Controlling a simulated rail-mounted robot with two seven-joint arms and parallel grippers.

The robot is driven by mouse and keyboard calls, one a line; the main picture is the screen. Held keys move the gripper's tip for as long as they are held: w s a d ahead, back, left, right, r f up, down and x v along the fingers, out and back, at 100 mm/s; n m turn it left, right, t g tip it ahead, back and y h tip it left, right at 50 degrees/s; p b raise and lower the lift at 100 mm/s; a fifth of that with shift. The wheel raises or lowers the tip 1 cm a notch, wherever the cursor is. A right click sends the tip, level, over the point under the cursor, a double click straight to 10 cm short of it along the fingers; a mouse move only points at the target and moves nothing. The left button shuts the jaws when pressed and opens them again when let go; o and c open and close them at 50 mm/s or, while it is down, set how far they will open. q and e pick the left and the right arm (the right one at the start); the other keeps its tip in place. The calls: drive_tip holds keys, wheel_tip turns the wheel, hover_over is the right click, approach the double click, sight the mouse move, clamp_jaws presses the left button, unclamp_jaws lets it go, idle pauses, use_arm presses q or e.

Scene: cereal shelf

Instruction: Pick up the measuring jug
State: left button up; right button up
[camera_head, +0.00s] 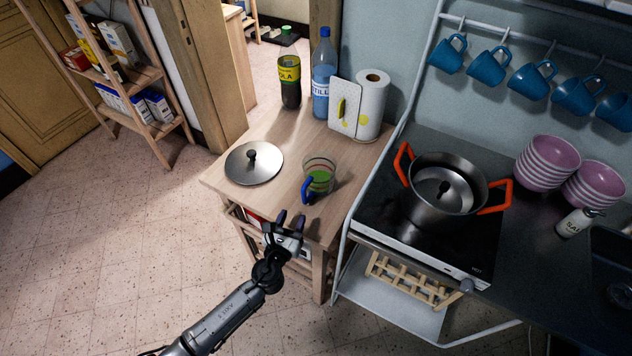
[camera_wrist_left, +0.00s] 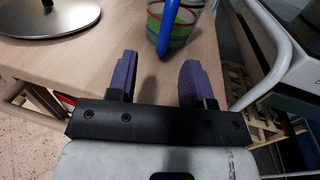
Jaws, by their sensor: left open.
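The measuring jug (camera_head: 321,177) is clear with coloured bands, something green showing in it, and a blue handle. It stands upright on the wooden cabinet top, its handle toward the front. My left gripper (camera_head: 290,220) is open and empty at the cabinet's front edge, just short of the jug. In the left wrist view the purple fingertips (camera_wrist_left: 157,75) are apart, with the jug (camera_wrist_left: 176,22) beyond them and its blue handle between them in the picture. The jug's top is cut off there. My right gripper is not in view.
A steel lid (camera_head: 254,163) lies left of the jug. A cola bottle (camera_head: 290,82), a blue bottle (camera_head: 324,75) and a paper roll (camera_head: 372,103) stand behind it. The stove's white rail (camera_head: 350,225) and a pot (camera_head: 440,203) are to the right.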

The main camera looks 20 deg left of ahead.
sight(303, 199)
use_arm(q)
drive_tip(key=w, duration=0.4)
drive_tip(key=shift+w+b, duration=0.3)
drive_tip(key=shift+w, duration=0.1)
drive_tip(key=w, duration=0.2)
drive_tip(key=w+b, duration=0.1)
drive_tip(key=w, duration=0.1)
drive_tip(key=shift+w+d+f, duration=0.1)
drive_tip(key=shift+d+f, duration=0.05)
drive_tip(key=shift+d, duration=0.25)
drive_tip(key=shift+w, duration=0.55)
clamp_jaws()
